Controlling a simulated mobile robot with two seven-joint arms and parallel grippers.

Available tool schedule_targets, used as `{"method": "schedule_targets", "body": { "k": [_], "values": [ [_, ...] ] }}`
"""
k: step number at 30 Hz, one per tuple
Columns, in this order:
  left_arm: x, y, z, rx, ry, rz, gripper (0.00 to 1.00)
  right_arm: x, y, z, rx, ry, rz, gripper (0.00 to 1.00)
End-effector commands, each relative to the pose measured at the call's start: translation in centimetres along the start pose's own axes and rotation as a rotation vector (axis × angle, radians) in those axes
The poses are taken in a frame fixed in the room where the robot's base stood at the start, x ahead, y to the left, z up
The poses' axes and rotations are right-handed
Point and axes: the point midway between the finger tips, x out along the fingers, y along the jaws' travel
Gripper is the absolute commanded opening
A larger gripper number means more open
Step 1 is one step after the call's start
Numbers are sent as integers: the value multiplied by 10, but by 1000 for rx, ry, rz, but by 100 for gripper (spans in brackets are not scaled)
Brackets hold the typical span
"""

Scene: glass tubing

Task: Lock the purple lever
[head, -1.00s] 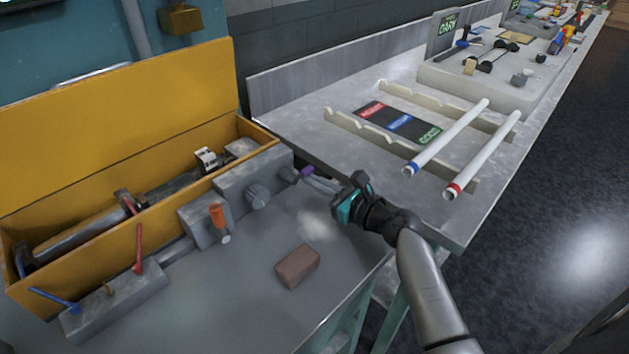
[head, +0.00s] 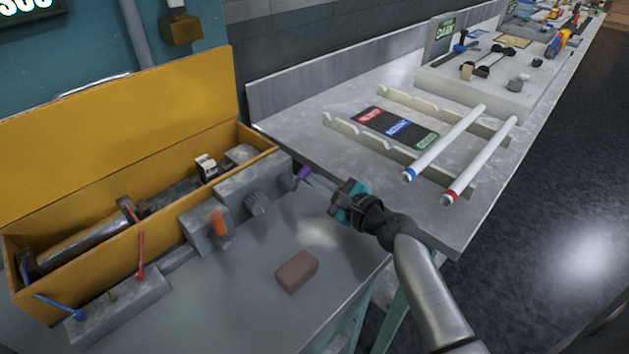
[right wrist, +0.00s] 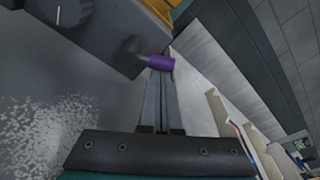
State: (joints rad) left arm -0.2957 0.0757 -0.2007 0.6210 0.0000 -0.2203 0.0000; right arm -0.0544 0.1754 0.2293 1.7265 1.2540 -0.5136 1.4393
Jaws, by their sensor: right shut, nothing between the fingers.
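The purple lever (head: 302,173) sticks out from the right end of the grey machine block (head: 240,185). In the right wrist view the purple lever (right wrist: 161,63) lies straight ahead, at the fingertips. My right gripper (head: 310,178) comes in from the right and is shut with nothing held. In the right wrist view its two fingers (right wrist: 159,76) are together, with their tips at or just against the purple grip. I cannot tell for sure whether they touch it. My left gripper is not in view.
An orange lever (head: 218,222), a red lever (head: 140,255) and a blue lever (head: 58,305) stand along the machine front. A brown block (head: 297,271) lies on the grey surface. To the right, two glass tubes (head: 445,143) rest on notched racks (head: 385,152).

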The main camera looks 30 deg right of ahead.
Motion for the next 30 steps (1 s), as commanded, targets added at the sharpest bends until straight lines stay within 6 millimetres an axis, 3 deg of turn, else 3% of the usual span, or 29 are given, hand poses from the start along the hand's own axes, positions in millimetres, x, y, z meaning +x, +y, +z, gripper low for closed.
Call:
{"method": "schedule_targets", "body": {
  "k": [18, 30],
  "values": [
    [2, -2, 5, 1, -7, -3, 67, -3, -5, 23, -561, -2, -78, 0],
    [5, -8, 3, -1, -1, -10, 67, -5, -2, 35, -847, -2, -118, 0]
  ]
}}
